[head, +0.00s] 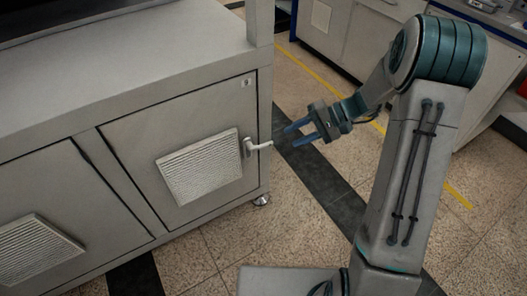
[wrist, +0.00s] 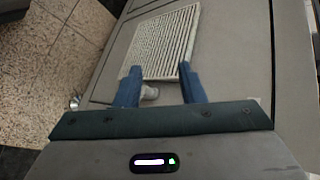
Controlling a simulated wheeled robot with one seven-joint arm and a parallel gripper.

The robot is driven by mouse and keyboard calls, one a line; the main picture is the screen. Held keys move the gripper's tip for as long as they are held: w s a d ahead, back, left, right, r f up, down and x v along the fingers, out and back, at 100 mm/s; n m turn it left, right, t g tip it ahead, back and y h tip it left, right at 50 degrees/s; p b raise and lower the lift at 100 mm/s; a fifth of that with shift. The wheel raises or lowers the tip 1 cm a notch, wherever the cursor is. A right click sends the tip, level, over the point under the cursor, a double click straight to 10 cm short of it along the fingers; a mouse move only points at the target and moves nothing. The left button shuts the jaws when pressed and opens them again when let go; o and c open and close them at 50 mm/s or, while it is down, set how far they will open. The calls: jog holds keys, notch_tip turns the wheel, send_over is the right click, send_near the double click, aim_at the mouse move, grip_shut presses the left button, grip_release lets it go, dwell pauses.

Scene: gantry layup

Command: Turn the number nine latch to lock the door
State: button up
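The latch (head: 255,146) is a small light-grey handle on the right edge of a grey cabinet door (head: 140,130). Its lever points to the right, roughly level, past the door's edge. A small label (head: 247,83) sits at the door's upper right corner; its number is too small to read. My gripper (head: 293,133) is open, with two blue fingers pointing left toward the latch, a short gap away. In the wrist view, my gripper (wrist: 160,88) shows its fingers apart, and part of the latch (wrist: 149,92) shows between them, the rest hidden. The door looks closed.
The door carries a ribbed vent panel (head: 199,166) left of the latch. A second door with a vent (head: 35,248) is at the lower left. A post (head: 260,25) rises above the cabinet's corner.

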aim_at(263, 145)
jog(key=w+d+f+m+t+y+b, duration=0.25)
jog(key=w+f, duration=0.25)
jog(key=f, duration=0.5)
jog(key=w+d+f+m+t+y+b, duration=0.1)
jog(key=w+f+t+y+b, duration=0.3)
jog(key=f, duration=0.6)
jog(key=shift+g+h, duration=0.55)
jog(key=x, duration=0.4)
jog(key=b+x, duration=0.1)
jog(key=x, duration=0.4)
jog(key=w+x, duration=0.1)
jog(key=x, duration=0.4)
jog(key=shift+a+r, duration=0.1)
jog(key=shift+r, duration=0.15)
grip_shut()
